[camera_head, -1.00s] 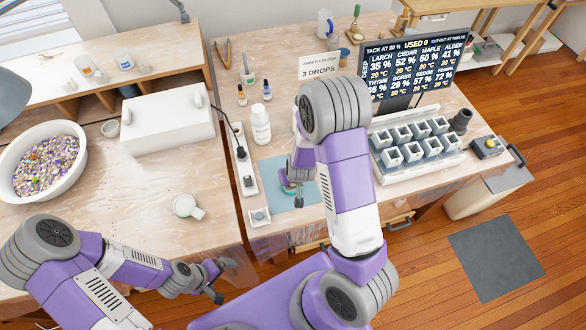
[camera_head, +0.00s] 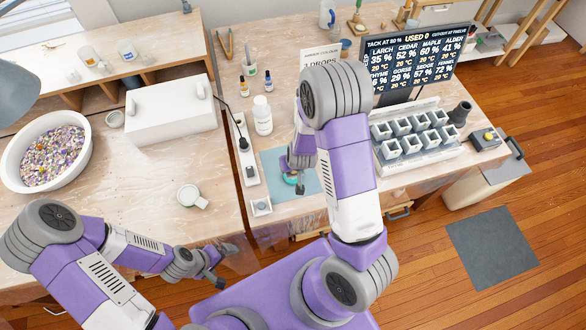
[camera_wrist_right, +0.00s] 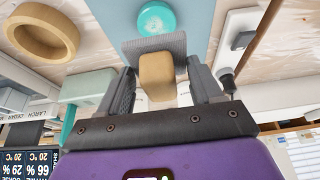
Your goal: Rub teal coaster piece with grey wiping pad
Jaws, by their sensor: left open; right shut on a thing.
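The teal coaster piece (camera_wrist_right: 156,20) is a round disc lying on a light blue mat (camera_wrist_right: 212,12) in the right wrist view. In the head view a little of it (camera_head: 291,180) shows beside my right gripper (camera_head: 297,163), which my right arm partly covers. My right gripper (camera_wrist_right: 163,88) is shut on the tan block of the grey wiping pad (camera_wrist_right: 172,42). The pad is close to the disc; I cannot tell whether they touch. My left gripper (camera_head: 224,270) is open and empty near the table's front edge.
A white bottle (camera_head: 262,116) and a power strip (camera_head: 246,165) stand left of the mat (camera_head: 272,158). A rack of several white moulds (camera_head: 430,157) is at the right. In the wrist view, a tan ring (camera_wrist_right: 42,50) and a pale green block (camera_wrist_right: 88,87) are nearby.

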